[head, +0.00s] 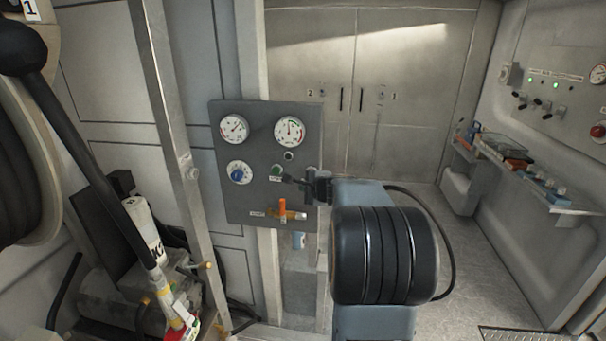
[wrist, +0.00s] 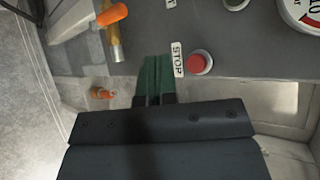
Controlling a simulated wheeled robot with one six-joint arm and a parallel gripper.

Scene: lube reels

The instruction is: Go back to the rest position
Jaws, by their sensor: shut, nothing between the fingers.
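My gripper (head: 290,180) is in front of the grey control panel (head: 225,205), at its lower right. In the wrist view its green-padded fingers (wrist: 153,77) are together with nothing between them. A red button (wrist: 199,63) with a STOP label sits just right of the fingertips in that view. I cannot tell whether the fingers touch the panel. The red button does not show in the head view, where my gripper covers part of the panel.
The panel carries two gauges (head: 290,131), a blue knob (head: 238,173), a green button (head: 276,171) and an orange-handled valve (head: 282,209) below my gripper. A hose reel (head: 30,150) stands at left. A shelf (head: 520,180) runs along the right wall. Floor is clear before the cabinet doors (head: 385,120).

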